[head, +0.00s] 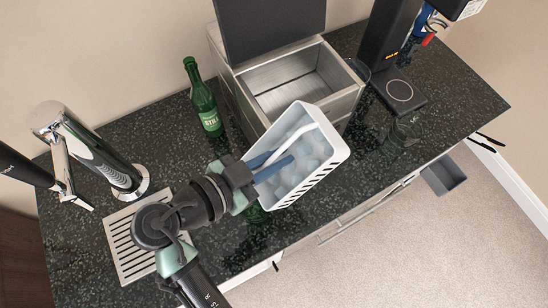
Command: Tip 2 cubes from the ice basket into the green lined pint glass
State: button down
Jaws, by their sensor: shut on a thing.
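The ice basket (327,170) is white with a slotted side, and several pale blue-white cubes (307,155) lie in it. It is in the middle of the head view and appears raised above the counter. My gripper (272,166) reaches in from the lower left, with its blue fingers over the basket's left end. It is shut on the basket, seemingly at the white curved bar that arches over the cubes. A green patch shows just under my gripper, partly hidden; I cannot tell whether it is the green lined pint glass. A faint clear glass-like shape (400,132) stands at the right.
An open metal ice bin (285,78) stands behind the basket, its dark lid raised. A green bottle (205,102) stands left of the bin. A chrome tap (90,150) and slotted drip tray (120,243) are at the left. A black device (392,60) is at the right.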

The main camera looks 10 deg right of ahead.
jog(key=shift+r, duration=0.1)
dwell(0.4)
jog(key=shift+r+h+p, duration=0.2)
jog(key=shift+h+p, duration=0.1)
jog(key=shift+p, duration=0.35)
jog(key=shift+s+a+r+t+h+p, duration=0.15)
jog(key=shift+a+r+t+h+p, duration=0.2)
jog(key=shift+p, duration=0.65)
jog(key=shift+s+a+f+t+h, duration=0.1)
jog(key=shift+a+t+h, duration=0.25)
jog(key=shift+h, duration=0.3)
jog(key=shift+a+r+n+h, duration=0.25)
jog(key=shift+n+h, duration=0.05)
jog(key=shift+d+f+g+y+b, duration=0.4)
jog(key=shift+d+f+y+b, duration=0.25)
jog(key=shift+y+b, duration=0.2)
jog(key=shift+w+d+f+y+b, duration=0.2)
jog(key=shift+d+y+b, duration=0.15)
jog(key=shift+y, duration=0.4)
